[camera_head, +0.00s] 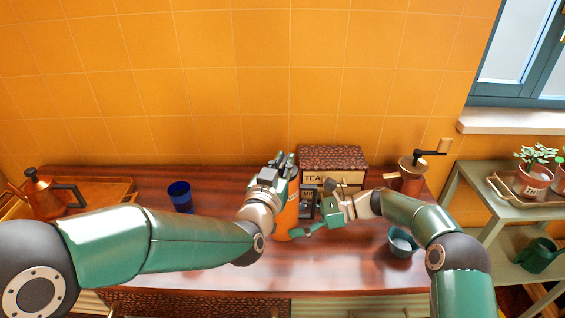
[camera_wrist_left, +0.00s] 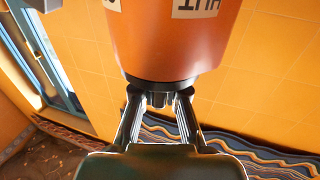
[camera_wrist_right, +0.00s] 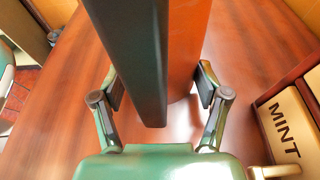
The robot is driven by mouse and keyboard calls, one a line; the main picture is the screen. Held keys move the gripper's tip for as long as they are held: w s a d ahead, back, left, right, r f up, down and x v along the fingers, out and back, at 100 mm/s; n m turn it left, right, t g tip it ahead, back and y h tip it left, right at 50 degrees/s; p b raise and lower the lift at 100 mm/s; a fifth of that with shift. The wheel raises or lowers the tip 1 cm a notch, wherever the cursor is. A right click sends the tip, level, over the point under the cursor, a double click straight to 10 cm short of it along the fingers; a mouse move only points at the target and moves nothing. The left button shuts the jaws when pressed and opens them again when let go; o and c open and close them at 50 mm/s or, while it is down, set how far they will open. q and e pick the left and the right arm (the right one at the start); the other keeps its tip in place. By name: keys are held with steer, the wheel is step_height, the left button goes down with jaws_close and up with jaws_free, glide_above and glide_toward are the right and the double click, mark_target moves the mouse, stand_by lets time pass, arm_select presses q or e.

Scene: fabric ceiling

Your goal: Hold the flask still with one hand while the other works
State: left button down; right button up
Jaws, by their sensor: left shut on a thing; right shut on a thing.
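The orange flask (camera_head: 292,214) stands upright on the wooden counter (camera_head: 215,262), partly hidden by my grippers in the head view. In the left wrist view its orange body (camera_wrist_left: 170,40) ends in a black collar (camera_wrist_left: 160,84). My left gripper (camera_head: 283,163) is at the flask's top. Its fingers (camera_wrist_left: 160,98) are shut on a small dark part at the collar. My right gripper (camera_head: 308,230) is lower, at the flask's right side.
A tea box (camera_head: 338,158) with labelled drawers stands close behind the right gripper. A grinder (camera_head: 409,178) and a teal bowl (camera_head: 402,242) are to the right. A blue cup (camera_head: 181,196) and a kettle (camera_head: 46,194) are left. The front of the counter is clear.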

arm_select(q)
steer(key=m+g+h, duration=0.1)
steer(key=m+h, duration=0.1)
steer(key=h, duration=0.1)
steer(key=m+g+h, duration=0.2)
steer(key=m+h, duration=0.1)
steer(key=h, duration=0.1)
steer(key=shift+r+g, duration=0.15)
steer(key=shift+g, duration=0.15)
arm_select(e)
steer(key=shift+s+a, duration=0.1)
steer(key=shift+a, duration=0.05)
arm_select(q)
steer(key=shift+m+g+h, duration=0.5)
steer(key=shift+g+h, duration=0.1)
arm_select(e)
steer(key=shift+f, duration=0.1)
arm_select(q)
steer(key=c, duration=1.2)
jaws_free()
